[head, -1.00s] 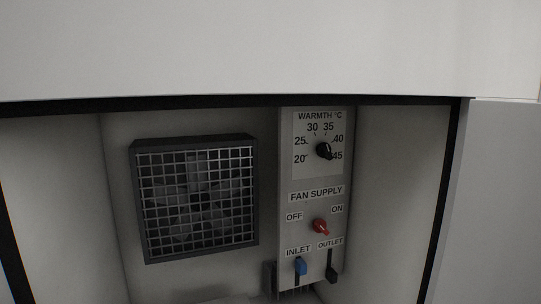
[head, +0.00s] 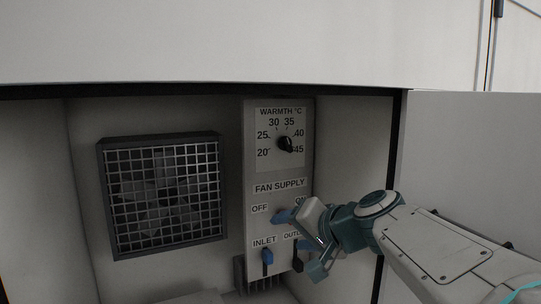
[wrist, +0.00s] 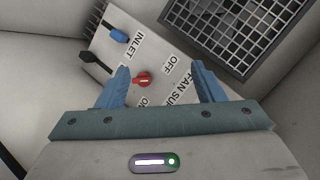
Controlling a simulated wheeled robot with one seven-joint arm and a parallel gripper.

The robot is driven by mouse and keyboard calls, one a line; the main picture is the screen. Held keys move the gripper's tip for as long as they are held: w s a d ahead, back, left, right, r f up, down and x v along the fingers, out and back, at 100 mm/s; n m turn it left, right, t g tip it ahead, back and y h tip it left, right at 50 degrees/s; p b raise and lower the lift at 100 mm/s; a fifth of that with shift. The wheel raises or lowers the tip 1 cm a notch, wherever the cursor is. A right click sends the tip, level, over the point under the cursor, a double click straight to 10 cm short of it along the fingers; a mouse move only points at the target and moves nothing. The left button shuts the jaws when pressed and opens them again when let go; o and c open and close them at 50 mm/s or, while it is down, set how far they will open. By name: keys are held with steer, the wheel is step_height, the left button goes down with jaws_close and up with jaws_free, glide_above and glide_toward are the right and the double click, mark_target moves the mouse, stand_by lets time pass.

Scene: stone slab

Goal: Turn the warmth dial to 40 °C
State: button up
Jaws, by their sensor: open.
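The warmth dial (head: 285,143) is a black knob on the upper part of the control panel (head: 250,222). My gripper (head: 299,243) is open and empty, below the dial in front of the fan supply area. In the wrist view, the red fan supply knob (wrist: 142,80) appears between the open fingers of my gripper (wrist: 160,70); I cannot tell that they touch it. The gripper hides this knob in the head view. The warmth dial is outside the wrist view.
A blue inlet slider (head: 267,257) and a black outlet slider (head: 298,262) sit low on the panel, the latter close to my gripper. A grille-covered fan (head: 165,195) is to the left. The recess has side walls and a dark top edge (head: 200,90); a white door (head: 465,150) stands right.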

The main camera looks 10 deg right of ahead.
mark_target(289, 146)
steer(key=w+d+r+m+t, duration=0.2)
steer(key=w+d+r+t, duration=0.1)
steer(key=r, duration=0.4)
steer(key=w+d+r+m+t, duration=0.3)
steer(key=w+d+r, duration=0.1)
steer(key=r, duration=0.3)
steer(key=shift+h, duration=0.3)
steer(key=p+x, duration=0.1)
steer(key=x, duration=0.3)
steer(key=p+x, duration=0.1)
steer(key=x, duration=0.8)
steer(key=shift+w+a+f+p, duration=0.1)
steer(key=shift+a+p, duration=0.2)
steer(key=shift+p, duration=0.1)
steer(key=c, duration=1)
